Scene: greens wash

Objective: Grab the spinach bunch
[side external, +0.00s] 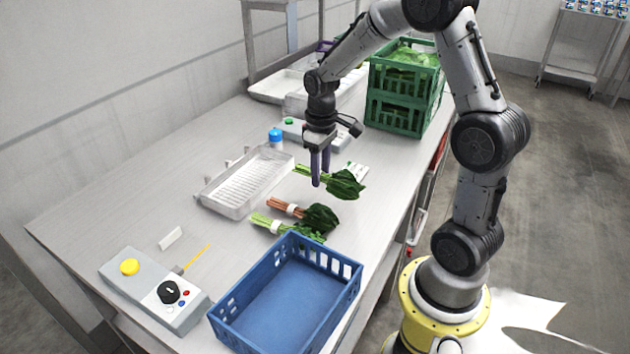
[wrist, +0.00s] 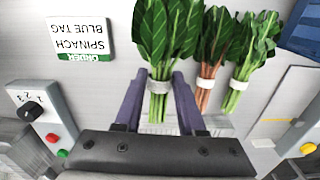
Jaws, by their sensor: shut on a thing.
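A bunch of dark green leaves with green stems (side external: 346,184) is between the two fingers of my gripper (side external: 318,182), which is shut on it. In the wrist view the leaves (wrist: 167,30) point away from my gripper (wrist: 158,88), and a pale band wraps the stems below the fingertips. I cannot tell whether the bunch is clear of the table. An order card (wrist: 82,38) reads "SPINACH BLUE TAG". A bunch with reddish stems (side external: 318,217) and a light green-stemmed bunch (side external: 268,223) lie nearby, both with white bands.
A blue crate (side external: 222,324) stands empty in front. A clear ribbed tray (side external: 212,207) lies to the left. A control box with a yellow button (side external: 117,272) sits at the front left. Green crates (side external: 398,122) with greens stand behind.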

